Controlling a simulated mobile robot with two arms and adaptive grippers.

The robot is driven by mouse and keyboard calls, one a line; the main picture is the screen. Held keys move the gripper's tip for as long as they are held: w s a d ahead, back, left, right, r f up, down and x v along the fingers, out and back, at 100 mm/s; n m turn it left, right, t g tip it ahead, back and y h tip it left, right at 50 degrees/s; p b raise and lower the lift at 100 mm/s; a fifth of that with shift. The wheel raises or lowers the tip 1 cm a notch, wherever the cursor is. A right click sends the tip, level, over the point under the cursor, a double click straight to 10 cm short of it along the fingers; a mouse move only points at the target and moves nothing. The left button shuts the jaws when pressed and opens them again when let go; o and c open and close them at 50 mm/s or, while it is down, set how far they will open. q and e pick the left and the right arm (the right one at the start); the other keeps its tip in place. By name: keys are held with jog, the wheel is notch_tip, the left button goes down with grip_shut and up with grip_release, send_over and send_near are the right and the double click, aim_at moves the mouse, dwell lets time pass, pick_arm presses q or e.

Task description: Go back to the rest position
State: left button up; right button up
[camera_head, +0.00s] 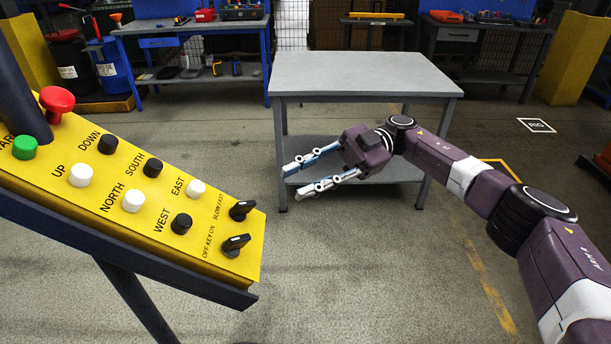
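My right arm comes in from the right edge and reaches toward the middle. My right gripper (296,181) is open and empty, its two fingers apart and pointing left. It hangs in the air in front of the grey table, apart from the yellow control panel (100,221). The panel is at the left, tilted, with a red mushroom button (57,101), a green button (25,147), several black and white buttons, and two black rotary switches (236,245) near its right end. My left gripper is not in view.
A grey table (365,75) with a lower shelf stands empty behind my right gripper. Workbenches (190,29) with tools line the back. The floor between the panel and my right arm is clear.

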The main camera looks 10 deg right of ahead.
jog(key=shift+w+d, duration=0.1)
jog(key=shift+d, duration=0.15)
